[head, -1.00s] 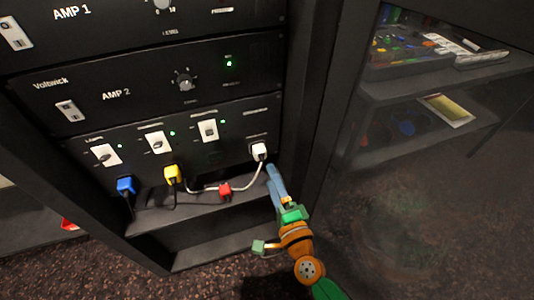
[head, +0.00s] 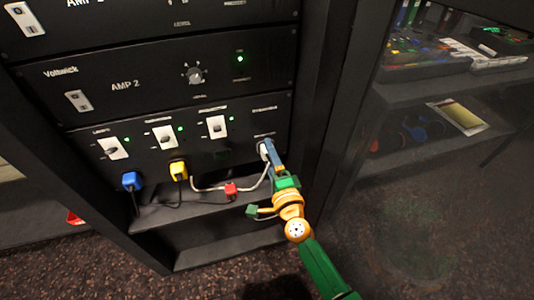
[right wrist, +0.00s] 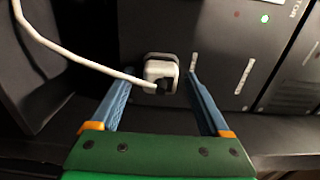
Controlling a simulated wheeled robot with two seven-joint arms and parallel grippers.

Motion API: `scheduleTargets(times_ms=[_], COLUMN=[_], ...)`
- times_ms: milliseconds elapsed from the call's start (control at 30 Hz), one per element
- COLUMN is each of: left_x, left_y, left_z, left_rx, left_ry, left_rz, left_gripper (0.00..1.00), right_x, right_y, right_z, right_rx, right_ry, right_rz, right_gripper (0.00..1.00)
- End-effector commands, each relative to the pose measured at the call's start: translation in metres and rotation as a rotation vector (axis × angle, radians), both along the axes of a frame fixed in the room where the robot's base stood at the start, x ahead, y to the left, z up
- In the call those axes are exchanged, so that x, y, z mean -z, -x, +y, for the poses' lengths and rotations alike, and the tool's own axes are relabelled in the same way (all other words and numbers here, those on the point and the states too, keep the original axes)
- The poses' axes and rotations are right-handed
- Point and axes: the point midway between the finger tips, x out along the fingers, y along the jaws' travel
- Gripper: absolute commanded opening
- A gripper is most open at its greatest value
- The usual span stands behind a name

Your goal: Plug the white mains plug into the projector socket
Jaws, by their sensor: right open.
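The white mains plug (head: 262,149) is at the rightmost socket of the lower rack panel; the right wrist view shows its pale body (right wrist: 160,70) against a dark-edged socket (right wrist: 160,56). I cannot tell how far in it sits. A white cable (right wrist: 75,60) runs from it toward the left. My right gripper (head: 270,150) reaches up to the plug. Its blue fingers are open, one on each side of the plug (right wrist: 158,84), with visible gaps. In the head view the fingers partly cover the plug. The socket's label is too small to read. My left gripper is not in view.
A blue plug (head: 132,180) and a yellow plug (head: 178,171) are at sockets further left. A red plug (head: 231,190) is at the shelf (head: 200,215) below. White rocker switches (head: 164,137) line the panel. Another shelf unit with a tray (head: 425,55) stands at right.

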Motion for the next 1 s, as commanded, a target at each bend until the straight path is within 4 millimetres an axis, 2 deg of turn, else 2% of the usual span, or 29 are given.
scheduleTargets(times_ms=[367, 1000], left_x=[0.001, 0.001], left_y=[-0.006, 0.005], left_z=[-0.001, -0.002], left_rx=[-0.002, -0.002], left_ry=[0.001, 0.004], left_rz=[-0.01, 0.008], left_gripper=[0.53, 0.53], right_x=[0.0, 0.0], right_y=[-0.003, -0.003], right_z=[0.001, 0.001], right_rx=[0.0, 0.0], right_ry=[0.0, -0.001], right_rz=[0.0, 0.001], right_gripper=[0.8, 0.8])
